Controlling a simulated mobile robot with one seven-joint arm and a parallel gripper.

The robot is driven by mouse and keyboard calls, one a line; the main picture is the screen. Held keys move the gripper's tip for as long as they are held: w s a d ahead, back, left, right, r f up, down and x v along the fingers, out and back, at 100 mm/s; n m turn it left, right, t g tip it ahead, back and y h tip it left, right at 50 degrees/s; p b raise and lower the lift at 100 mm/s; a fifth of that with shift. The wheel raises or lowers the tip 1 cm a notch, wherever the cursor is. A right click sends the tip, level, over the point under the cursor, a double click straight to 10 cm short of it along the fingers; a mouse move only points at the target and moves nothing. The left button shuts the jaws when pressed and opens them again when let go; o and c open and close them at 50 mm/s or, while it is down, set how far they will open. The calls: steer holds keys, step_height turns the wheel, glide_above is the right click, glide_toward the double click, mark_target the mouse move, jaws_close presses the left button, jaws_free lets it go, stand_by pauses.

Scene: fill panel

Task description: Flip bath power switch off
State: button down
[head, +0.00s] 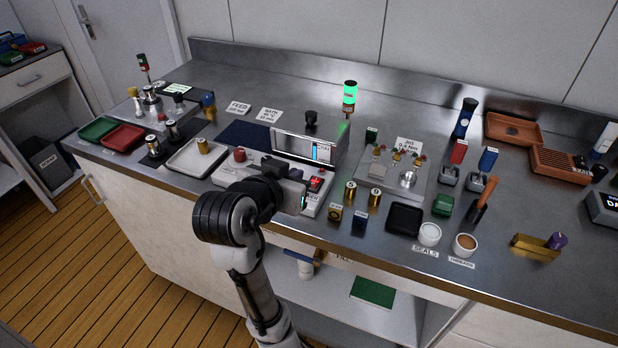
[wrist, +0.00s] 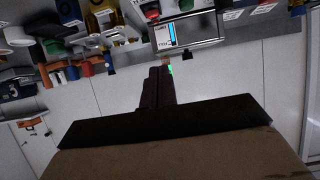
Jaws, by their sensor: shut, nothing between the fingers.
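The red bath power switch (head: 315,184) sits at the right end of a pale control panel (head: 224,174) in front of the metal bath (head: 290,147). The switch looks lit red; its exact tilt is too small to tell. My gripper (head: 303,202) is shut and empty, over the right part of the panel, just left of and close to the switch. I cannot tell whether it touches. In the wrist view, the shut fingers (wrist: 158,88) point toward the bath with its blue-and-white display (wrist: 166,36). The switch is not clearly visible there.
A red knob (head: 239,154) is on the panel's left. A green-lit tower lamp (head: 349,95) stands behind the bath. Brass cylinders (head: 375,197) stand right of the panel, near a black tray (head: 404,219). A metal tray (head: 190,161) lies left.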

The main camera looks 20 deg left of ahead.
steer(key=p, duration=0.2)
glide_above(315, 182)
steer(key=s, duration=0.2)
step_height(315, 182, down, 4)
steer(key=shift+a, duration=0.15)
steer(key=f, duration=0.3)
steer(key=shift+s+p, duration=0.25)
steer(key=shift+p, duration=0.15)
steer(key=shift+s+f, duration=0.1)
steer(key=shift+f, duration=0.5)
